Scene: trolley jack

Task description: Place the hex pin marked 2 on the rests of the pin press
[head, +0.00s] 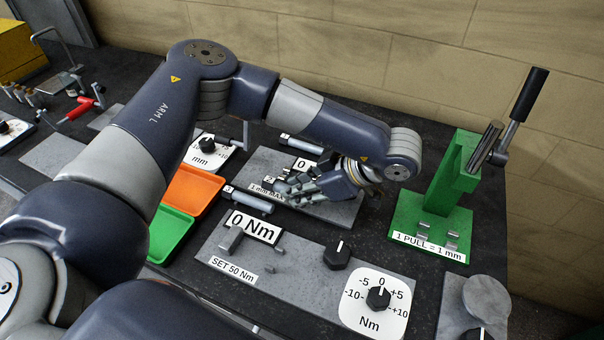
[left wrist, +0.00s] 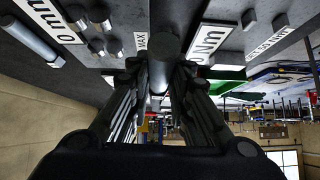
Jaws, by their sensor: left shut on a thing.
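My left gripper (head: 283,188) is over the gauge plate (head: 345,212) in the middle of the bench. In the left wrist view a grey, rod-like pin (left wrist: 166,55) sits between its fingers, which are shut on it. I cannot read a number on this pin, and the fingers largely hide it in the head view. My right gripper is not in view.
Silver pins lie at the gauge plate's far side (head: 301,143) and near side (head: 248,200). An orange tray (head: 195,188) and a green tray (head: 169,235) are to the left. A torque plate with a dial (head: 379,298) is in front. Dark bench shows between plate and press.

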